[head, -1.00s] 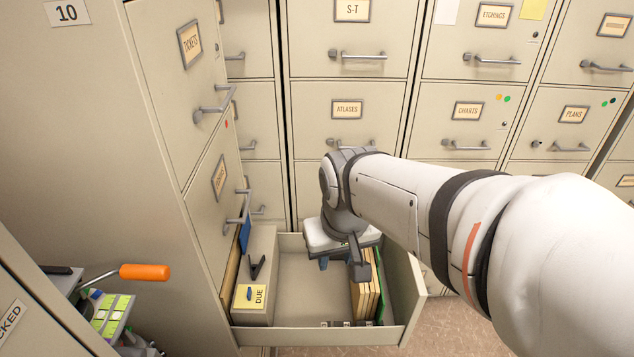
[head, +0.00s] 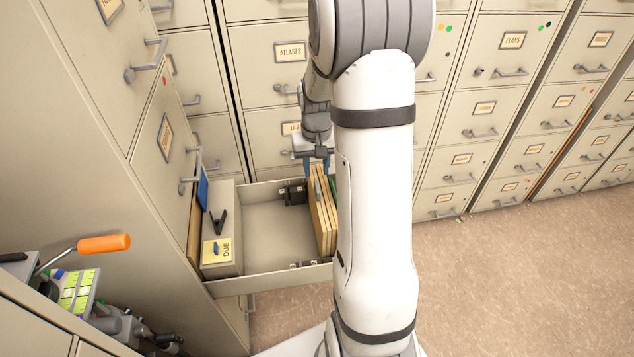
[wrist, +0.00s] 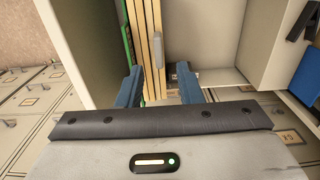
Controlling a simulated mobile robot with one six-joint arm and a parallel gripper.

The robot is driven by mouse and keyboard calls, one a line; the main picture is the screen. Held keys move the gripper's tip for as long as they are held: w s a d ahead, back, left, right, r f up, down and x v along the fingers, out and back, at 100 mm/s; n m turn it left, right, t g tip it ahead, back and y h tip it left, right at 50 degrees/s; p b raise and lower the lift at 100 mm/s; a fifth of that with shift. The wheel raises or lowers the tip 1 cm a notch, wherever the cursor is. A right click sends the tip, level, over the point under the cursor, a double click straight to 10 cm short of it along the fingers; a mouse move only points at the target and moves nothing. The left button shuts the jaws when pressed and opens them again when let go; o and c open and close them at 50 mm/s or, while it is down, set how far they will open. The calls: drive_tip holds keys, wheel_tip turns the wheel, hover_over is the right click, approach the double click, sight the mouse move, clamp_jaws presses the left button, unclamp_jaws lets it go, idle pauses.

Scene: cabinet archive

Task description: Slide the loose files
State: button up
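The open drawer (head: 265,286) holds several upright tan files (head: 321,215) against its right side, with a green folder (head: 333,188) beside them. In the wrist view the tan files (wrist: 146,40) stand edge-on next to the green folder (wrist: 127,42). My gripper (head: 318,165) is above the far end of the files. In the wrist view my gripper (wrist: 159,88) is open, its blue fingers apart, and the files appear between them; contact cannot be told. My arm hides the drawer's right wall in the head view.
A box (head: 222,262) at the drawer's left carries a yellow DUE note (head: 215,251) and a black clip (head: 217,222). A blue card (head: 202,188) stands behind it. An orange-handled tool (head: 104,243) sticks out at the left. The drawer's middle is bare; open floor lies right.

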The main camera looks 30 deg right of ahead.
sight(317, 186)
drive_tip(key=shift+w+d+f, duration=0.1)
drive_tip(key=shift+d+f, duration=0.1)
drive_tip(key=shift+f, duration=0.5)
wheel_tip(317, 186, down, 7)
drive_tip(key=shift+c, duration=0.2)
clamp_jaws()
